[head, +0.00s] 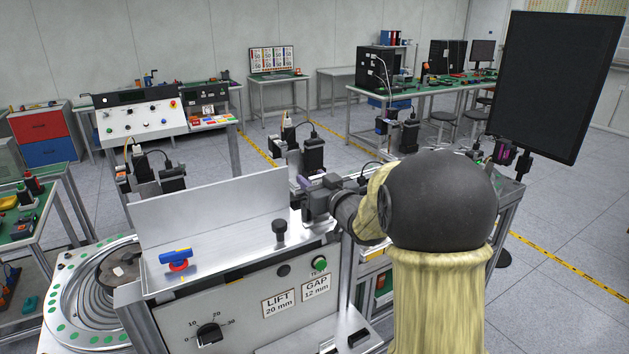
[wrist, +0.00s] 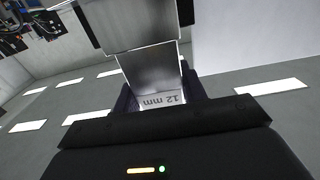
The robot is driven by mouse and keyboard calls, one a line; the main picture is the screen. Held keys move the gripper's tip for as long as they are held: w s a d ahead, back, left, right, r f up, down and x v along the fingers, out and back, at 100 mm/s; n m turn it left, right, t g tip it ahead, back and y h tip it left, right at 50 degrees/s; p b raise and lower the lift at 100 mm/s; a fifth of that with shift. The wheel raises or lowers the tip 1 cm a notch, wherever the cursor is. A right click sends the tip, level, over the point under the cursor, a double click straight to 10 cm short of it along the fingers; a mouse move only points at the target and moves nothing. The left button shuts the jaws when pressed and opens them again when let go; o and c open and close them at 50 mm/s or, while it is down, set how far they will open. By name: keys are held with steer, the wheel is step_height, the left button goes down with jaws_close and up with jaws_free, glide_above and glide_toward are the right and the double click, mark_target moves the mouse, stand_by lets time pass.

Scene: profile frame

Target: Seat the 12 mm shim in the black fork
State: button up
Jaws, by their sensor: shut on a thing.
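My gripper (head: 312,188) is at the right end of the upright metal sheet in the head view. In the wrist view my gripper (wrist: 157,88) is shut on the 12 mm shim (wrist: 155,98), a grey metal piece marked "12 mm", upside down in the picture. Dark pieces (wrist: 186,12) flank the metal at the top of the wrist view. They may be the black fork, but I cannot tell, nor whether the shim is between them. In the head view the shim and any fork by it are too small or hidden to make out.
The upright metal sheet (head: 215,225) stands on the machine top. A black knob (head: 280,230) and a blue handle with a red ring (head: 176,258) are in front of it. The front panel (head: 245,310) carries a dial and LIFT and GAP labels. A black monitor (head: 555,85) stands at right.

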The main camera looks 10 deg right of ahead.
steer(key=shift+f+b, duration=1.25)
steer(key=shift+f, duration=0.15)
steer(key=shift+r, duration=0.4)
stand_by(0.6)
steer(key=shift+a+b, duration=0.1)
steer(key=shift+b, duration=0.3)
stand_by(1.6)
steer(key=shift+f+b, duration=0.35)
steer(key=shift+r, duration=0.45)
stand_by(0.9)
steer(key=shift+r+p, duration=2.5)
steer(key=shift+r, duration=0.7)
